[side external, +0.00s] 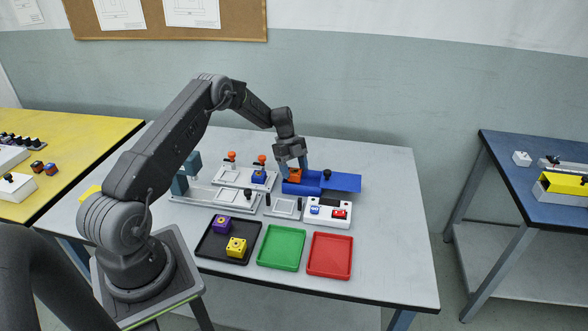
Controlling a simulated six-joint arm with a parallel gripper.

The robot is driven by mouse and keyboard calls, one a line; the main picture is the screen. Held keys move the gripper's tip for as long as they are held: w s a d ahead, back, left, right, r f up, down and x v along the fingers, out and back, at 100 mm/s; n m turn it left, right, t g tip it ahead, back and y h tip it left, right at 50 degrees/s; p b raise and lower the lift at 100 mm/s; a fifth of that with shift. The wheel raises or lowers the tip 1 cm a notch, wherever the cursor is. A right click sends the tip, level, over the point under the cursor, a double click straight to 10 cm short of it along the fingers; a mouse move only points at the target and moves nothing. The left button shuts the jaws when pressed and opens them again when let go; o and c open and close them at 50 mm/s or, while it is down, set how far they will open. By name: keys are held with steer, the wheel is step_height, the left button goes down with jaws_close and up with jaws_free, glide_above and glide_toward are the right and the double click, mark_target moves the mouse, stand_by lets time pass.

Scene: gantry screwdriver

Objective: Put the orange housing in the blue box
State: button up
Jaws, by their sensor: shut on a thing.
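The orange housing (295,174) is a small block between the fingers of my gripper (293,169), at the blue box at the back right of the table. My gripper points down and is shut on it. The blue box (312,184) is open-topped, with a flat blue panel (343,182) reaching out to its right. The housing is at the left part of the box; its lower part is hidden by the box's front wall. I cannot tell whether it touches the box floor.
A blue housing (259,177) sits in a fixture left of the box. A black tray (215,254) holds a purple and a yellow housing. A green tray (281,248) and a red tray (330,256) are empty. A white button box (328,212) stands just before the blue box.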

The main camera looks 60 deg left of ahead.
mark_target(294, 170)
steer(key=shift+s+d+f, duration=0.1)
steer(key=shift+f, duration=0.35)
steer(key=shift+s+d+f, duration=0.1)
steer(key=shift+f, duration=0.35)
steer(key=o, duration=1)
steer(key=shift+a, duration=0.2)
steer(key=shift+o, duration=0.2)
steer(key=shift+s, duration=0.1)
steer(key=shift+a+r, duration=0.1)
steer(key=shift+r, duration=0.6)
steer(key=shift+c, duration=0.9)
steer(key=shift+o, duration=1.1)
steer(key=shift+r, duration=0.3)
steer(key=shift+w+r, duration=0.15)
steer(key=shift+r, duration=1.45)
steer(key=shift+w+r, duration=0.1)
steer(key=shift+r, duration=1.5)
